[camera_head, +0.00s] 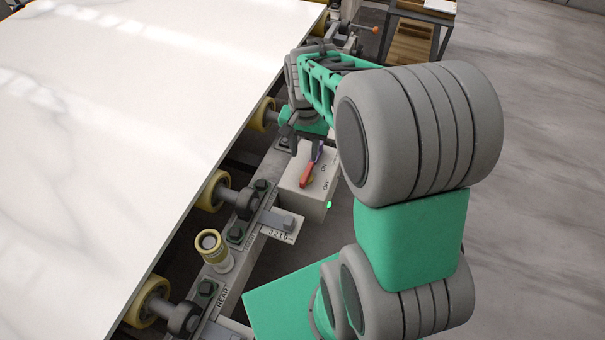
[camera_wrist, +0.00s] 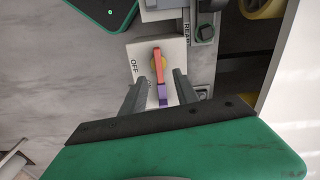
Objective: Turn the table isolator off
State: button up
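The table isolator is a pale box (camera_head: 290,187) on the rail beside the slab, with ON and OFF printed on its top. Its rotary handle (camera_head: 307,175) is red at one end and purple at the other. In the wrist view the handle (camera_wrist: 158,66) lies nearly lengthwise, its purple end toward my gripper, near the partly hidden ON label; OFF is to the left. My gripper (camera_head: 306,148) is over the box. In the wrist view my gripper (camera_wrist: 160,80) is open, one finger on each side of the handle, with gaps visible. Contact cannot be seen.
The white stone slab (camera_head: 120,110) fills the left, above yellow rollers (camera_head: 215,190). A small green light (camera_head: 329,205) glows on the box's side. Open floor (camera_head: 545,150) is at right.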

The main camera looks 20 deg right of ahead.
aim_at(307, 172)
jog(key=shift+m, duration=0.6)
jog(key=f, duration=0.1)
jog(key=d+f, duration=0.1)
jog(key=w+f, duration=0.1)
jog(key=f, duration=0.1)
jog(key=shift+d, duration=0.15)
notch_tip(307, 172, down, 7)
jog(key=shift+r, duration=0.15)
jog(key=shift+c, duration=0.5)
grip_shut()
